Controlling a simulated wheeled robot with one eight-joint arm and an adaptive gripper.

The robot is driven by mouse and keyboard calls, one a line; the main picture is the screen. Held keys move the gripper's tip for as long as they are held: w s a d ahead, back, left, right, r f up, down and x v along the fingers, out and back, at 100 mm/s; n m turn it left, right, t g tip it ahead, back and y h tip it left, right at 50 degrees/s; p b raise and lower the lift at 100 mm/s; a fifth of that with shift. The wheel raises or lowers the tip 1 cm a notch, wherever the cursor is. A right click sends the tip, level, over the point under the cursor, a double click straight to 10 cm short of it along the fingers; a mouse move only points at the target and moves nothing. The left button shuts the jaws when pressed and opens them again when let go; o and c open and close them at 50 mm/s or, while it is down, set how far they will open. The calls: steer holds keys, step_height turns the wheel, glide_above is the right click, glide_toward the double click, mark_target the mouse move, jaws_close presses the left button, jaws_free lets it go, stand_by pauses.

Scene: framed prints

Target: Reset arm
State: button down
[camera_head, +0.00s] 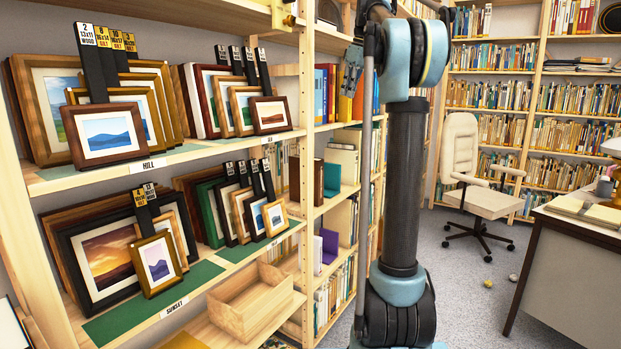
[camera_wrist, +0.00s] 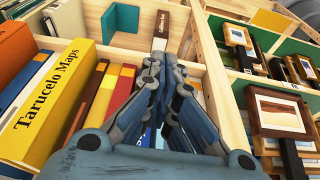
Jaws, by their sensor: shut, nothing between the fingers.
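My gripper (camera_wrist: 159,46) shows in the wrist view with its fingers closed together and nothing between them. It points toward wooden shelving, with books to its left and framed prints to its right. In the head view my arm (camera_head: 405,185) stands folded upright in front of the shelves, between the framed prints and the office chair. I cannot clearly make out the gripper's fingertips in the head view.
Shelves marked HILL (camera_head: 155,164) and SUNSET (camera_head: 174,308) hold several framed prints. An open wooden box (camera_head: 243,318) sits below. An office chair (camera_head: 465,170) and a desk (camera_head: 575,235) stand at right. Small crumpled pieces lie on the carpet (camera_head: 465,315). A yellow book (camera_wrist: 55,100) is close to my gripper.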

steer(key=s+f+m+h, duration=0.1)
steer(key=s+f+m, duration=0.4)
steer(key=s+f, duration=1.6)
steer(key=s+d+f+m+h, duration=0.1)
steer(key=s+f+m, duration=0.4)
steer(key=s+f, duration=1.6)
step_height(320, 180, down, 7)
steer(key=shift+s+f+h, duration=0.1)
steer(key=shift+s+h, duration=0.2)
steer(key=shift+s, duration=0.05)
steer(key=shift+d, duration=0.1)
steer(key=shift+w+f, duration=0.2)
steer(key=shift+w, duration=0.25)
